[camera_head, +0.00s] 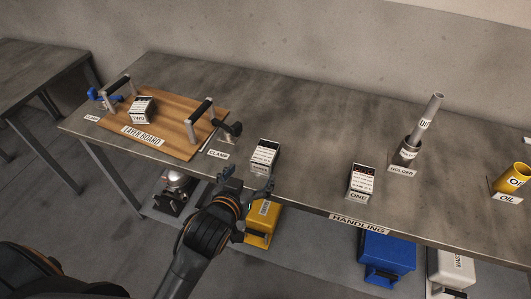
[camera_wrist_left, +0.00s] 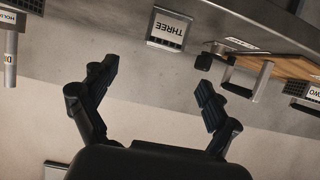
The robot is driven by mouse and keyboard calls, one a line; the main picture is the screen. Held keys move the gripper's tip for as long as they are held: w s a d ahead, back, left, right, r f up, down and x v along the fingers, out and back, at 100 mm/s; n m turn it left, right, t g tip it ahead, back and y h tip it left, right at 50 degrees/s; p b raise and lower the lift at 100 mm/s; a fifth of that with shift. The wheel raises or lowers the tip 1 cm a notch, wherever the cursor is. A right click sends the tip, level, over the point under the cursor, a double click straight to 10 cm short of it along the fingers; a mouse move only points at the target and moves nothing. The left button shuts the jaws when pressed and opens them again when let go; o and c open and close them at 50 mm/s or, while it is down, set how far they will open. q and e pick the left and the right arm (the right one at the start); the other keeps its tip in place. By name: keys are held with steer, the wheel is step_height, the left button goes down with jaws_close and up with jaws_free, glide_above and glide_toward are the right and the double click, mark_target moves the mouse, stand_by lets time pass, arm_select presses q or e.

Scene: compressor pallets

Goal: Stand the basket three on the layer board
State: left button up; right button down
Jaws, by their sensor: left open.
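The wooden layer board (camera_head: 178,118) lies at the left of the table, with a raised handle at each end. Basket two (camera_head: 142,109) stands on its left part. My left gripper (camera_head: 248,181) is open and empty at the table's front edge, in front of basket three and apart from it. Its two fingers (camera_wrist_left: 156,80) are spread wide in the wrist view.
Basket one (camera_head: 361,183) stands farther right near the front edge. A clamp (camera_head: 230,128) sits at the board's right end. A holder (camera_head: 406,155) with a grey tube and a yellow oil container (camera_head: 512,179) stand at the right. Bins sit below the table.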

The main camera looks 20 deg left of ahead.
arm_select(q)
glide_toward(266, 150)
steer(key=x, duration=0.4)
steer(key=shift+w+d, duration=0.2)
steer(key=shift+f+p+x, duration=0.2)
steer(key=shift+p+x, duration=0.25)
steer(key=shift+x, duration=2.25)
steer(key=shift+a, duration=0.2)
steer(key=shift+s, duration=0.1)
steer(key=c, duration=1.4)
steer(key=shift+r, duration=0.1)
steer(key=c, duration=0.4)
